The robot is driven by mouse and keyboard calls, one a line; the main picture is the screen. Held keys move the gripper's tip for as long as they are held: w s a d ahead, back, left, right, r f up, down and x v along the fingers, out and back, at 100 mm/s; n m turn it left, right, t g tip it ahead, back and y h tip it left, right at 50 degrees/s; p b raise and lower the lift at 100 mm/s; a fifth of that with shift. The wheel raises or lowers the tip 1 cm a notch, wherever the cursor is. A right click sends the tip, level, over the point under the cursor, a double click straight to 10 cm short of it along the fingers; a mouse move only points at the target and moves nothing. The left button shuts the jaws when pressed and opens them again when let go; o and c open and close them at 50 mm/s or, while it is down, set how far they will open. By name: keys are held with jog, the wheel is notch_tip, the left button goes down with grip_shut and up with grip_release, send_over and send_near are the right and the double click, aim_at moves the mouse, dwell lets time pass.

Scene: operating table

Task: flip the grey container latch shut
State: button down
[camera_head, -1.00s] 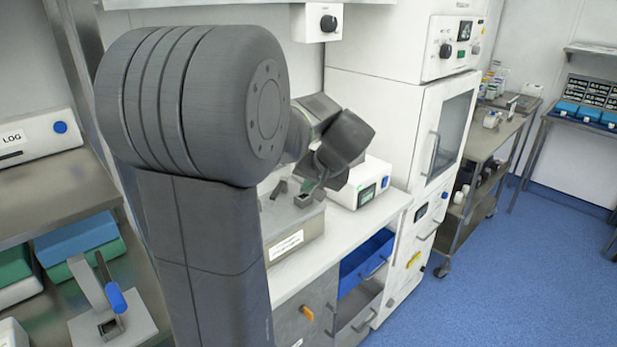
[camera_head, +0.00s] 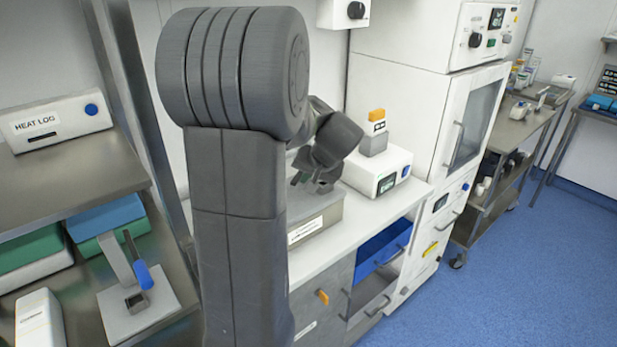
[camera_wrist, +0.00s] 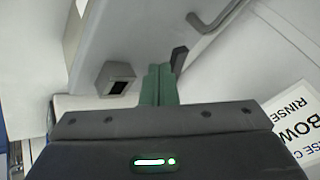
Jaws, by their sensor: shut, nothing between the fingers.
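The grey container (camera_head: 318,211), with a white label on its front, stands on the white counter behind my arm. In the wrist view a small grey block with a dark slot (camera_wrist: 116,79) sits on a pale grey surface, left of my fingers. A small dark upright piece (camera_wrist: 179,59), probably part of the latch, shows just right of the fingertips; I cannot tell whether it touches them. My gripper (camera_wrist: 160,82) has green fingers shut together with nothing between them. In the head view it is low over the container, and my arm hides much of the latch area.
A white device (camera_head: 378,175) with an orange-topped item (camera_head: 376,117) stands right of the container. At left, a steel shelf holds a plate with a blue-handled lever (camera_head: 143,276).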

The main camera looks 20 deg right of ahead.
jog(key=shift+w+a+f+b, duration=0.15)
jog(key=shift+w+a+b, duration=0.1)
jog(key=shift+a+b, duration=0.3)
jog(key=shift+w+a, duration=0.15)
jog(key=shift+a, duration=0.25)
jog(key=shift+d, duration=0.2)
